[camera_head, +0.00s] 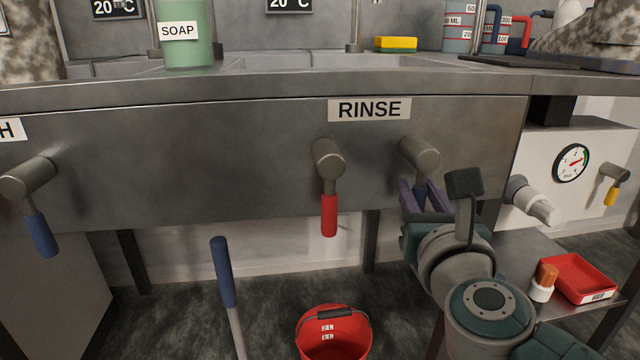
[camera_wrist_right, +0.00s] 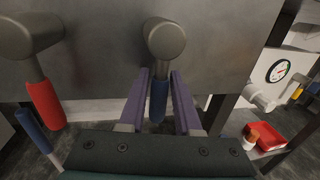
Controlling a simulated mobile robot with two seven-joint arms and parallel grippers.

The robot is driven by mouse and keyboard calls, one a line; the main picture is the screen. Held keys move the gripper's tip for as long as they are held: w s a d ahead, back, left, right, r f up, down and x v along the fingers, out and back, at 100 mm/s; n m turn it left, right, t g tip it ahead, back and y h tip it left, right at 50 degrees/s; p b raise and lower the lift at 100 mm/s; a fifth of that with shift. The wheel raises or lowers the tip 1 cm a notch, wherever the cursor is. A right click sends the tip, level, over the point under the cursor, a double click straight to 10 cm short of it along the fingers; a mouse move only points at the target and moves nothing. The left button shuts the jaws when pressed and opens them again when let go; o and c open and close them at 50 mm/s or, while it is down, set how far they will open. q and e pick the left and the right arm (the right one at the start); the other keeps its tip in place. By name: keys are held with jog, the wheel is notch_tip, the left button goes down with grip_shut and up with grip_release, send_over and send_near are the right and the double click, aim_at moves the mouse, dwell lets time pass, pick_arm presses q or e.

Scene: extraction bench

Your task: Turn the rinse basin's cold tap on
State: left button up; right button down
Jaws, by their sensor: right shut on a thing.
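The rinse basin's cold tap (camera_head: 420,154) is a grey knob on the steel front, below and right of the RINSE label (camera_head: 369,109). Its blue lever (camera_wrist_right: 158,100) hangs straight down in the right wrist view. My right gripper (camera_head: 421,190) has its purple fingers on both sides of that lever and is shut on it. In the head view the fingers hide most of the lever. The red-levered tap (camera_head: 329,208) is to the left, its lever also hanging down. My left gripper is not in view.
A red bucket (camera_head: 334,333) stands on the floor below the taps. A blue-topped pole (camera_head: 224,272) rises to its left. Another blue-levered tap (camera_head: 40,235) is at far left. A gauge panel (camera_head: 572,163), a pipe and a red tray (camera_head: 578,280) lie to the right.

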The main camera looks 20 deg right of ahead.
jog(key=shift+s+d+r+n+t+y, duration=0.2)
jog(key=shift+d+r+n+t+y, duration=0.35)
jog(key=shift+n, duration=2.45)
jog(key=shift+s+d+r+n+t+y, duration=0.2)
jog(key=shift+d+r+n+t, duration=0.55)
jog(key=shift+n, duration=2.25)
jog(key=shift+s+d+r+n+t+y, duration=0.15)
jog(key=shift+d+r+n+t+y, duration=0.55)
jog(key=shift+n, duration=2.3)
jog(key=shift+d+r+g+h, duration=0.15)
jog(key=shift+d+g+h, duration=0.1)
jog(key=shift+d+g, duration=0.15)
jog(key=c, duration=0.6)
grip_release()
jog(key=shift+s, duration=0.1)
